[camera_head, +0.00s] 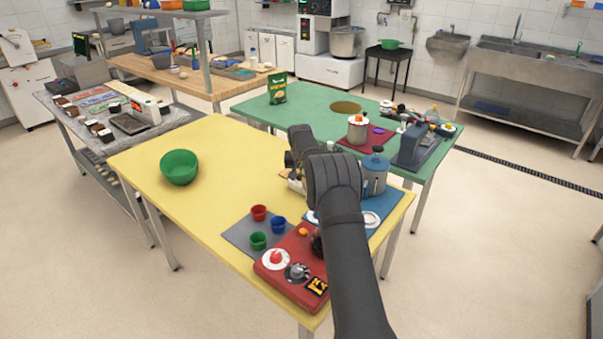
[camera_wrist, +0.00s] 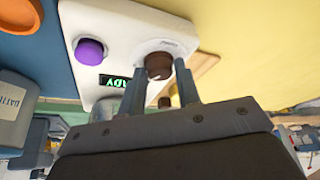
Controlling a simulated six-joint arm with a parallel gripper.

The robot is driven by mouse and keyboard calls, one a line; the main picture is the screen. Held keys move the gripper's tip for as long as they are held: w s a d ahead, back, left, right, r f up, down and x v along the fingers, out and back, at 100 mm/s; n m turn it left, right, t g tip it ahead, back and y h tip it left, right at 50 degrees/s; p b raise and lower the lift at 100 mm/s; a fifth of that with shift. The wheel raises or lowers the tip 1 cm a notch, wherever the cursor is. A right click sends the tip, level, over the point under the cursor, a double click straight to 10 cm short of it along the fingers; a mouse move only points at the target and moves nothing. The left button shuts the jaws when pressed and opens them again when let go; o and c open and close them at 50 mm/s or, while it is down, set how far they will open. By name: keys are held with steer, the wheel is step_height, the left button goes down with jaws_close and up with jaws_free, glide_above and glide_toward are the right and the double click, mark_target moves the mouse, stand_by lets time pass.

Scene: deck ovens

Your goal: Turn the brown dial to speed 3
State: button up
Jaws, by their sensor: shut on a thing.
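In the wrist view the brown dial (camera_wrist: 158,66) sits on a pale round plate on a white control box (camera_wrist: 105,25). My gripper (camera_wrist: 160,72) has one finger on each side of the dial and is shut on it. A green lit display (camera_wrist: 115,81) beside it shows letters, partly cut off by a finger; "ADY" can be read. A purple button (camera_wrist: 90,51) is on the same box. The dial's pointer and any speed marks are too small to read. In the head view my arm hides the dial, and only a bit of the white box (camera_head: 294,184) shows.
The box is on the yellow table (camera_head: 140,160). Close by are a blue-grey jar (camera_head: 374,180), a red panel (camera_head: 285,285) with knobs, and a grey mat (camera_head: 238,235) with small cups. A green bowl (camera_head: 179,167) stands left, with clear tabletop around it.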

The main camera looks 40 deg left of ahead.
steer(key=shift+s+a+m+t+h, duration=0.15)
steer(key=shift+m+h, duration=0.15)
steer(key=shift+m, duration=0.5)
steer(key=shift+w+m+t+h, duration=0.15)
steer(key=shift+m+h, duration=0.15)
steer(key=shift+m, duration=0.5)
steer(key=shift+s, duration=0.1)
steer(key=o, duration=1)
steer(key=shift+c, duration=0.2)
steer(key=v, duration=1.7)
steer(key=shift+r, duration=0.2)
steer(key=shift+s, duration=0.1)
steer(key=x, duration=1.7)
steer(key=shift+f, duration=0.25)
